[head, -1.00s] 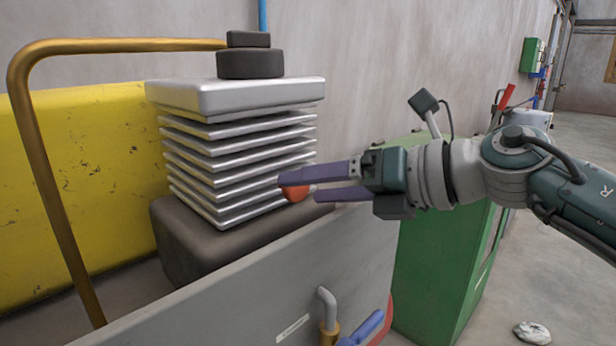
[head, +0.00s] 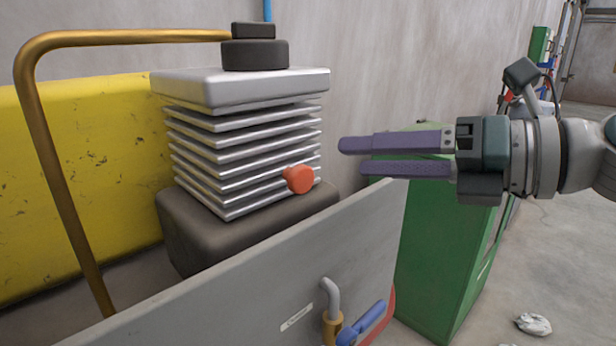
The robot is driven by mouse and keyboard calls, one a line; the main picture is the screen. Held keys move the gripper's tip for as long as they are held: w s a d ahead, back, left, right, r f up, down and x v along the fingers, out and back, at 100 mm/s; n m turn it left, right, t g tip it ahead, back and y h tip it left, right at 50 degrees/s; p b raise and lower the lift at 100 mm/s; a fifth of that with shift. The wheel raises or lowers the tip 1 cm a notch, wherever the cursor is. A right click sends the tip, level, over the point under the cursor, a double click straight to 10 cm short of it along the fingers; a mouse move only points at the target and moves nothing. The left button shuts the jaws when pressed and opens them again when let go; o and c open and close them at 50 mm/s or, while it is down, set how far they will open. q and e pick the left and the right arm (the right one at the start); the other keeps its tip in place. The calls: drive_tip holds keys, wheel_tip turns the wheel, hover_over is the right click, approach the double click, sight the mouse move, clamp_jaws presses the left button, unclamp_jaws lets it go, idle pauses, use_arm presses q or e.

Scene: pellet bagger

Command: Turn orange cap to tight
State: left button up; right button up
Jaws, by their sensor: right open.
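The orange cap (head: 299,179) is a small rounded knob on the lower right side of the finned silver block (head: 240,88). It shows uncovered in the head view; I cannot tell from its look how tight it sits. My right gripper (head: 352,157) is to the right of the cap and a little higher in the picture, apart from it. Its two purple fingers point left, spread with a gap between them, and nothing is in the gap. My left gripper is not in view.
A grey panel (head: 250,285) stands in front of the block, with a pipe and a blue-handled valve (head: 362,322) on it. A brass pipe (head: 45,130) arches at left before a yellow wall piece (head: 105,150). A green cabinet (head: 435,260) stands below my right gripper.

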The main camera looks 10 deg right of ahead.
wheel_tip(320, 180, up, 6)
drive_tip(key=m+t+y+b, duration=0.3)
drive_tip(key=m+t, duration=0.1)
drive_tip(key=m, duration=0.1)
drive_tip(key=m+h+b, duration=0.5)
drive_tip(key=m+b, duration=0.1)
drive_tip(key=m, duration=1.4)
approach(305, 183)
drive_tip(key=w, duration=0.1)
drive_tip(key=shift+t, duration=0.3)
drive_tip(key=x, duration=1)
drive_tip(key=shift+s+a+f+b, duration=0.15)
drive_tip(key=shift+s+a+b, duration=0.1)
drive_tip(key=shift+a+b, duration=0.1)
drive_tip(key=shift+d, duration=0.1)
drive_tip(key=shift+c, duration=0.2)
clamp_jaws()
